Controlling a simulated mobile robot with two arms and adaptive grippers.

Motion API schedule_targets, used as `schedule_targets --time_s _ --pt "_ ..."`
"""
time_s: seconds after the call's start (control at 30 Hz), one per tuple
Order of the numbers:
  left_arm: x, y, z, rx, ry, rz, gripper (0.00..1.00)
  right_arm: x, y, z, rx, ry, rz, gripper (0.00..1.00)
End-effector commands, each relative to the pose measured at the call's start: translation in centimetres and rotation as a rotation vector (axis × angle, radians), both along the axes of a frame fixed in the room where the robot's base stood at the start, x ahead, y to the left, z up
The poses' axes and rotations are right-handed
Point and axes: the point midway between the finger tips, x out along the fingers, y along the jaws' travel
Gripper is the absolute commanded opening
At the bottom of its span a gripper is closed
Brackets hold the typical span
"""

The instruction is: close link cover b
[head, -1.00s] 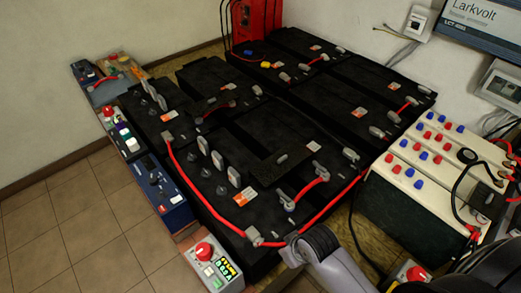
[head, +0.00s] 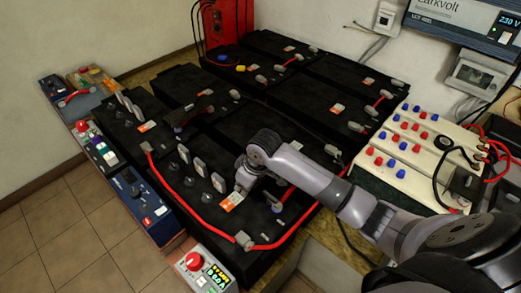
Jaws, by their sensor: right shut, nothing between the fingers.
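My right gripper (head: 243,188) is shut and empty. It points down over the near black battery (head: 190,200), close to its orange-and-white label (head: 231,201). My forearm and wrist hide part of this battery and the red cable on it. A dark, flat cover-like piece (head: 196,112) lies across the batteries behind the gripper. I cannot tell which piece is link cover b, or whether the fingertips touch anything. My left gripper is not in view.
Pale upright tabs (head: 200,168) stand just left of the gripper. A red cable (head: 182,190) runs along the near battery. A meter with a red knob (head: 194,262) stands at the front. A cream terminal box (head: 405,168) is at right. Tiled floor lies free at left.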

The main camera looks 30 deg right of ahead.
Motion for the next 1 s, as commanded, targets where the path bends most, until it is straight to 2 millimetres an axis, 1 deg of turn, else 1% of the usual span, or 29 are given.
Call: schedule_targets --time_s 0.03,0.1,0.2,0.3,0.4,0.47,0.57,0.67,0.9,1.0 --pt "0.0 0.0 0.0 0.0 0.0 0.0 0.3 2.4 -1.9 1.4 -0.015 -0.007 -0.019 0.0" --pt "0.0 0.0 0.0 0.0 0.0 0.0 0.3 5.0 -4.0 3.1 -0.022 -0.007 -0.047 0.0" --pt "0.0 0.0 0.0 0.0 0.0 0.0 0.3 8.0 -7.2 5.7 -0.022 -0.012 -0.098 0.0" --pt "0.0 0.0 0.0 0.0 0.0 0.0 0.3 10.0 -9.5 7.8 -0.016 -0.017 -0.14 0.0" --pt "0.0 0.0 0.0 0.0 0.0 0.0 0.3 11.0 -10.9 9.2 -0.009 -0.021 -0.168 0.0" --pt "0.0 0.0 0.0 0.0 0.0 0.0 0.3 11.3 -11.3 9.4 -0.006 -0.021 -0.176 0.0" --pt "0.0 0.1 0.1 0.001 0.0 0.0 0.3 11.6 -11.4 9.1 -0.004 -0.021 -0.179 0.0" --pt "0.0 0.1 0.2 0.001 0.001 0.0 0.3 11.9 -11.1 7.9 -0.003 -0.019 -0.18 0.0" --pt "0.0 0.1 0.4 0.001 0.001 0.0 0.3 13.4 -10.6 3.4 -0.004 -0.019 -0.179 0.0" --pt "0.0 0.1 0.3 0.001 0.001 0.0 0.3 13.9 -10.4 1.9 -0.004 -0.022 -0.179 0.0"
